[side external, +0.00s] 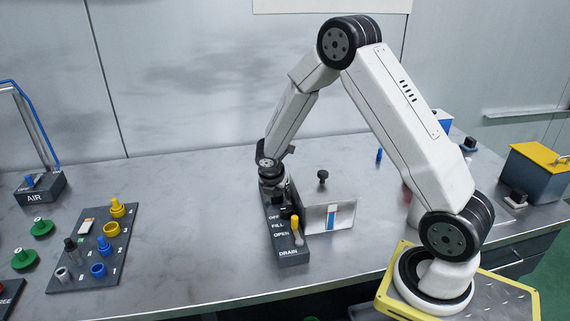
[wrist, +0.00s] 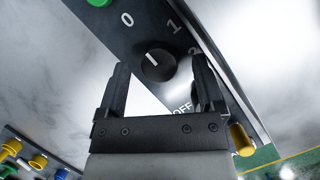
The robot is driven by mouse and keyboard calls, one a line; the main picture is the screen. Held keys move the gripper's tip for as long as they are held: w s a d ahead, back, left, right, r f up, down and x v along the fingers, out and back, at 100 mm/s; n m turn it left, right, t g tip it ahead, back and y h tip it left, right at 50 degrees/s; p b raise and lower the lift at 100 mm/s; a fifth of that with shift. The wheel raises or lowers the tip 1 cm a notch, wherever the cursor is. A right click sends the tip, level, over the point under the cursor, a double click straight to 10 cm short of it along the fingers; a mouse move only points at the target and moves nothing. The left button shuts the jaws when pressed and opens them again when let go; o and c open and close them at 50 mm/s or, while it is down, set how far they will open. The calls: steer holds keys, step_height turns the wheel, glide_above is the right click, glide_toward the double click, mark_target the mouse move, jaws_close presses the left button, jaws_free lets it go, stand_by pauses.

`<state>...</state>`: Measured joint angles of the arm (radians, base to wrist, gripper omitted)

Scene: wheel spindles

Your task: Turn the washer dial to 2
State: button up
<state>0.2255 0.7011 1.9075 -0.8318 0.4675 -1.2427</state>
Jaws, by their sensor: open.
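The washer dial (wrist: 158,67) is a round black knob with a white pointer line on a dark panel (wrist: 105,27). The line points up-left, roughly toward the 0. The 1 is printed up-right of the knob, and the 2 is partly hidden by my right finger. My gripper (wrist: 161,66) is open, with one finger on each side of the dial in the wrist view. Contact with the knob cannot be told. In the side view my gripper (side external: 272,183) points down at the panel's far end, and the dial is hidden there.
The panel's near end has OFF, FILL, OPEN and DRAIN labels and a yellow-handled lever (side external: 295,225). A board of coloured knobs (side external: 75,280) lies left. Bare table lies between.

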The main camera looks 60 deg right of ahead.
steer(key=shift+d+f, duration=0.15)
steer(key=shift+f, duration=0.2)
jaws_close()
